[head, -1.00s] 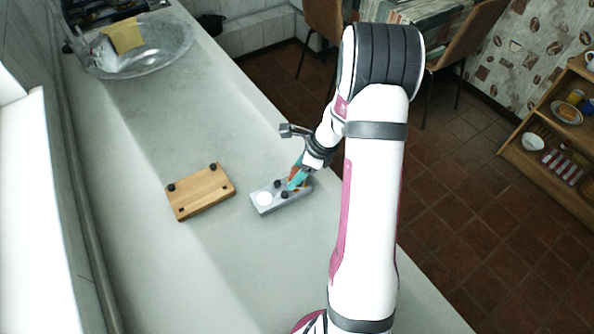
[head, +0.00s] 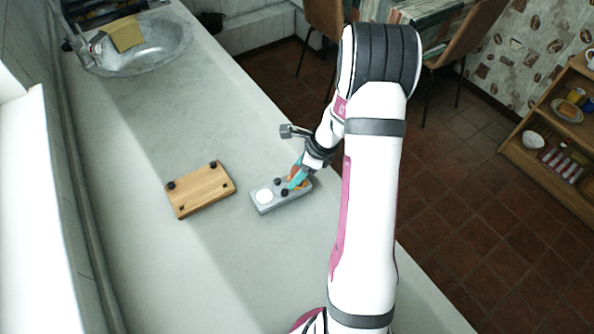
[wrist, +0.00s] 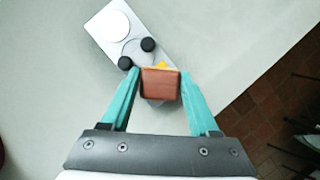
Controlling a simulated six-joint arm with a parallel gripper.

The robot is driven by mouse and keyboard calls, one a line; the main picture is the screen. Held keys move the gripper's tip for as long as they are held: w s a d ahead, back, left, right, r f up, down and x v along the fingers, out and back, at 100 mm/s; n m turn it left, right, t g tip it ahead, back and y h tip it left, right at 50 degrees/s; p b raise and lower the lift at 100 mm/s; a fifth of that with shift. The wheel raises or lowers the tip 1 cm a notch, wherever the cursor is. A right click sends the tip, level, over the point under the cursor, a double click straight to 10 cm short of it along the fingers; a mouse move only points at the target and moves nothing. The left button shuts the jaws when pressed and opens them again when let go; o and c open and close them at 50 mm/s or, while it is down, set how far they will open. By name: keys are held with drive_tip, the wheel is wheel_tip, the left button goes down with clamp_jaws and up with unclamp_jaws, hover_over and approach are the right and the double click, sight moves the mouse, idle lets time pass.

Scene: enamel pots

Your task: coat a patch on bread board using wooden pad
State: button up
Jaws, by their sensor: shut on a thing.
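The bread board (head: 200,191) lies flat on the counter at the left of the head view, with small black knobs near its corners. My gripper (head: 297,179) is to the right of it, over the right end of a grey tray (head: 268,208). In the wrist view my gripper's teal fingers (wrist: 160,80) are shut on the reddish-brown wooden pad (wrist: 160,86). The pad covers the near end of the tray (wrist: 104,45). A bit of yellow-orange shows just past the pad. Whether the pad touches the tray cannot be told.
The tray bears a white disc (head: 264,196) and black knobs (wrist: 148,44). A sink (head: 160,45) with a yellow cloth (head: 124,34) is at the far end of the counter (head: 215,270). The counter around the board is clear. Its right edge drops to a tiled floor.

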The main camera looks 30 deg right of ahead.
drive_tip(key=shift+r, duration=3.55)
